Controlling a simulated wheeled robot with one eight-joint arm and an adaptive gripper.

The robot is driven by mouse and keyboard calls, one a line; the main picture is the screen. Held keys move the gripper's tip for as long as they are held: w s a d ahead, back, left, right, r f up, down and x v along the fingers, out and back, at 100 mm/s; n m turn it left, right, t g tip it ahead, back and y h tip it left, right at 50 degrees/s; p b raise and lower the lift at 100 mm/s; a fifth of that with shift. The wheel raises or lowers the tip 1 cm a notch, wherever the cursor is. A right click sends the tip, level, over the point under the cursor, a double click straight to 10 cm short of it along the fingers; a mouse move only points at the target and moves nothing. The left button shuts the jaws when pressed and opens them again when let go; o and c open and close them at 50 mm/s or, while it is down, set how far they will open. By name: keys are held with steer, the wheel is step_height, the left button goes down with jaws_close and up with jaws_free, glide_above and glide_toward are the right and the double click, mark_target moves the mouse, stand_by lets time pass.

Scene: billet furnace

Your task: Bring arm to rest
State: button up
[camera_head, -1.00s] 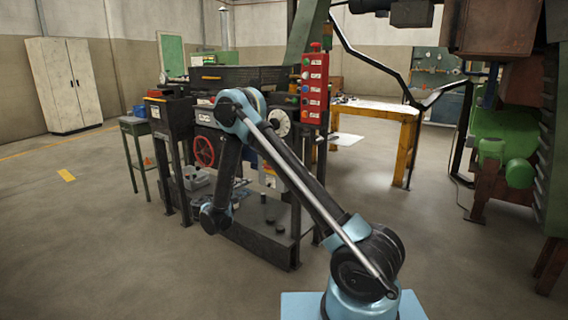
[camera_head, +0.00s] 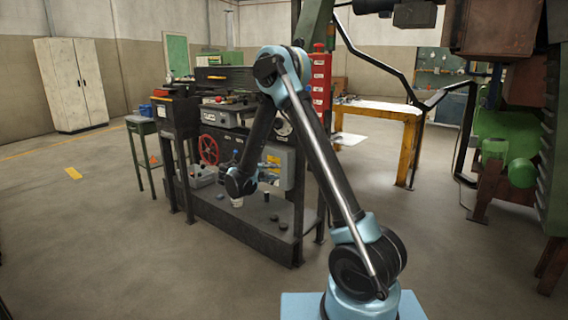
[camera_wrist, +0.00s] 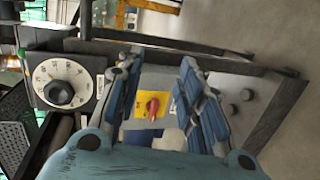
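My gripper shows in the wrist view (camera_wrist: 161,64) with its two blue-grey fingers apart and nothing held between them. Beyond the gap is a grey box with a yellow plate and a red rotary switch (camera_wrist: 152,107). In the head view my arm rises from its light blue base, bends at a high elbow and hangs down in front of the black machine bench (camera_head: 270,240). The fingers cannot be made out in the head view.
A round white dial (camera_wrist: 62,83) is left of the fingers in the wrist view. The head view shows a red button panel (camera_head: 319,85), a red handwheel (camera_head: 208,150), a yellow-legged table (camera_head: 408,145) and green machinery (camera_head: 505,140) at right. The left floor is open.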

steer(key=s+d+r+m+g+y, duration=0.1)
steer(key=s+d+r+g, duration=0.15)
steer(key=d, duration=0.45)
steer(key=s+d+r+m+g+y, duration=0.1)
steer(key=s+d+r+g, duration=0.1)
steer(key=s+d+r, duration=0.35)
steer(key=s+d+m+g+y, duration=0.2)
steer(key=s+d, duration=0.8)
steer(key=d, duration=0.1)
steer(key=s+f+m+g+y, duration=0.1)
steer(key=s+f+m+y, duration=0.1)
steer(key=s, duration=1.1)
steer(key=s+f+m+g+y, duration=0.1)
steer(key=s+f+y, duration=0.3)
steer(key=s, duration=0.9)
step_height(320, 180, down, 2)
steer(key=shift+s+d+f+m+y, duration=0.3)
steer(key=shift+s+d+m, duration=0.1)
steer(key=shift+m, duration=0.5)
steer(key=shift+w+f, duration=0.15)
steer(key=shift+w, duration=0.35)
